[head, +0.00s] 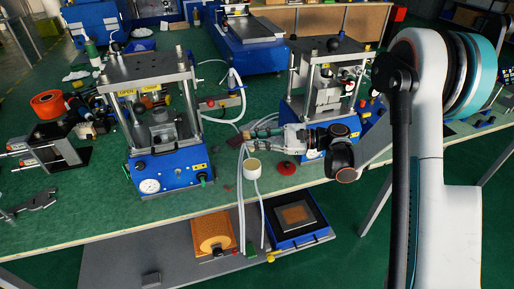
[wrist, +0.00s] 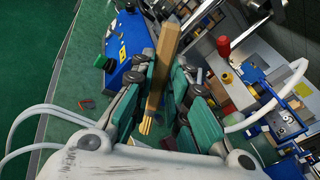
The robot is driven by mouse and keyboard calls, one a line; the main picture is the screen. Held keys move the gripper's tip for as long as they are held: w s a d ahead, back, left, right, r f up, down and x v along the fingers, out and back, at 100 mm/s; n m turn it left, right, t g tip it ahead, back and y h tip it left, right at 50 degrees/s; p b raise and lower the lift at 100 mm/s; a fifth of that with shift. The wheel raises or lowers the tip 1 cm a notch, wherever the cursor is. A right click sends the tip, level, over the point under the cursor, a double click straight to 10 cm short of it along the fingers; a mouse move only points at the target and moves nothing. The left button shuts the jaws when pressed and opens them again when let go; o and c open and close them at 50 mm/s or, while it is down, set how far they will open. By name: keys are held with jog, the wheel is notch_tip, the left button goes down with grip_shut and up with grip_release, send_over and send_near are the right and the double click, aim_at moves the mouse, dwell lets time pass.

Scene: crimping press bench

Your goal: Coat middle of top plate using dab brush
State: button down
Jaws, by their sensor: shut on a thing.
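My gripper (head: 252,133) is over the bench between the two presses, fingers pointing left. In the wrist view its teal-padded fingers (wrist: 163,85) are shut on the wooden handle of the dab brush (wrist: 166,40). Pale bristles (wrist: 148,124) show at the brush's near end. In the head view the brush is too small to make out clearly. The left press has a grey metal top plate (head: 148,66) on posts, apart from my gripper. The right press also has a grey top plate (head: 335,50). Any coating on either plate cannot be told.
A white cup (head: 252,169) is near the bench's front edge, beside pale hoses. The left press's blue base (head: 168,172) also shows in the wrist view (wrist: 125,48). A valve block (head: 220,102) lies between the presses.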

notch_tip(320, 180, down, 7)
jog(key=b, duration=0.2)
jog(key=shift+r, duration=0.2)
dwell(0.4)
jog(key=shift+r, duration=0.15)
dwell(1.1)
notch_tip(320, 180, up, 4)
jog(key=shift+f+p, duration=0.25)
jog(key=shift+p, duration=0.45)
dwell(0.8)
